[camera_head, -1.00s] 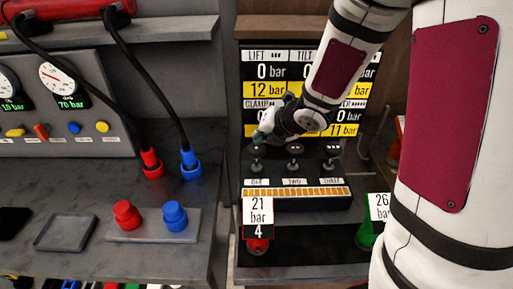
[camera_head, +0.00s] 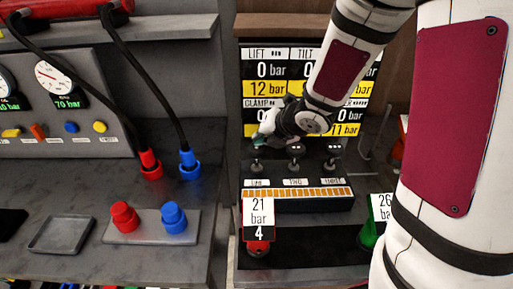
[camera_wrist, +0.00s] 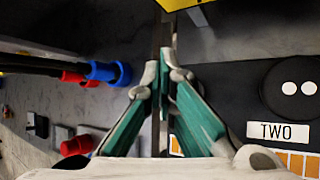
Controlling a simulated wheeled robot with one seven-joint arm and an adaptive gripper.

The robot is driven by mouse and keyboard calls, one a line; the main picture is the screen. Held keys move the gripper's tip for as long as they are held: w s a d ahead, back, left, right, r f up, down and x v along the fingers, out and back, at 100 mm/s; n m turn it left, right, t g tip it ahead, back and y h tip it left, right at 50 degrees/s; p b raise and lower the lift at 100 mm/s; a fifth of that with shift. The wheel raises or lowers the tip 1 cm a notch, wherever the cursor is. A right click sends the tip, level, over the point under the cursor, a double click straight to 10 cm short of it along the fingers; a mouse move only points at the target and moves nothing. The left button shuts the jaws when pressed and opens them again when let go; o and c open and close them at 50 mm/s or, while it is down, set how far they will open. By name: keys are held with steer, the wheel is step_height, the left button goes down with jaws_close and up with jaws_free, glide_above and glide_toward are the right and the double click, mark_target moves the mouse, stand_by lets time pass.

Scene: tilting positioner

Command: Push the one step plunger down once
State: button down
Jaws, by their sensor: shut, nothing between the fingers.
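The one step plunger (camera_head: 257,165) is a dark knob on a stem above the ONE label, leftmost in a row of three in the head view. The two step plunger (camera_head: 295,162) and three step plunger (camera_head: 332,161) stand to its right. My gripper (camera_head: 259,144) is shut and empty, its fingertips just above the one step plunger. I cannot tell whether they touch it. In the wrist view the fingertips (camera_wrist: 164,66) are together and the one step plunger is hidden. The two step plunger, with two white dots, shows there at the right (camera_wrist: 298,88).
An orange segmented strip (camera_head: 298,195) lies in front of the plungers. A red knob (camera_head: 258,246) with a "21 bar 4" card and a green one (camera_head: 367,235) stand nearer. A pressure board (camera_head: 265,90) rises behind. Red (camera_head: 150,164) and blue (camera_head: 189,164) hose couplings are left.

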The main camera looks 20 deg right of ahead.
mark_target(260, 147)
steer(key=shift+f+b, duration=2.6)
steer(key=shift+b, duration=0.3)
stand_by(2.9)
stand_by(0.6)
steer(key=shift+w+r+p, duration=0.2)
steer(key=shift+r+p, duration=0.2)
steer(key=shift+p, duration=0.2)
steer(key=shift+s+a+r+p, duration=0.1)
steer(key=shift+s+r+p, duration=0.1)
steer(key=shift+r+p, duration=0.85)
steer(key=shift+w+r+p, duration=0.15)
steer(key=shift+r+p, duration=0.3)
steer(key=shift+r, duration=0.1)
steer(key=shift+w+r+p, duration=0.15)
steer(key=shift+r+p, duration=0.25)
steer(key=shift+r, duration=0.1)
